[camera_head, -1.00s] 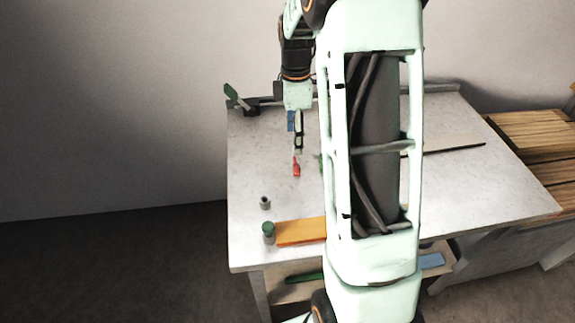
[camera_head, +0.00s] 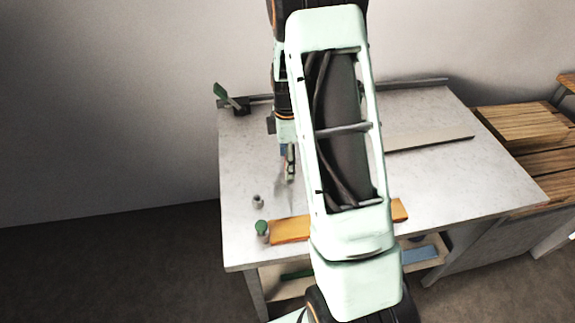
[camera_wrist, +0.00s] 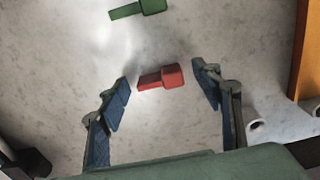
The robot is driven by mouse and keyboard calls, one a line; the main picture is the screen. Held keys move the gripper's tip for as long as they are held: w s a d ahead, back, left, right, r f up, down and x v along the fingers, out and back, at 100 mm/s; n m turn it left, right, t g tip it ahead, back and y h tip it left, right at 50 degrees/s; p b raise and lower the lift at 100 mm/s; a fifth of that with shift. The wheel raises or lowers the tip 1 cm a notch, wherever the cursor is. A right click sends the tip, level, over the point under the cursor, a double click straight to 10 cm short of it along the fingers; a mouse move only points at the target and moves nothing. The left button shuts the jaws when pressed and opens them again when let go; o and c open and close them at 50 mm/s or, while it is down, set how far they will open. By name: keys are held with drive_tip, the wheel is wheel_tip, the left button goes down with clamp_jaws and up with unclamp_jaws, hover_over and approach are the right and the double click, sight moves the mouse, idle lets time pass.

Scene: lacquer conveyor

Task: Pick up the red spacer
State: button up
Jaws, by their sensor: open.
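The red spacer (camera_wrist: 160,77) lies on the grey tabletop in the wrist view. It has a wider block at its right end and a narrower tongue to the left. My gripper (camera_wrist: 162,78) is open, with its two blue-padded fingers apart on the left and right of the spacer. The spacer shows between the fingertips, without visible contact; its height relative to them is hard to judge. In the head view my gripper (camera_head: 290,178) points down at the table, and the red spacer is hidden there.
A similar green piece (camera_wrist: 140,9) lies beyond the spacer. An orange board (camera_head: 290,230), a green-topped cylinder (camera_head: 262,230) and a small grey cylinder (camera_head: 257,201) are nearer the table's front. A dark-based green clamp-like item (camera_head: 230,100) stands at the back left corner.

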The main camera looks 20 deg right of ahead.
drive_tip(key=shift+c, duration=0.2)
drive_tip(key=c, duration=0.8)
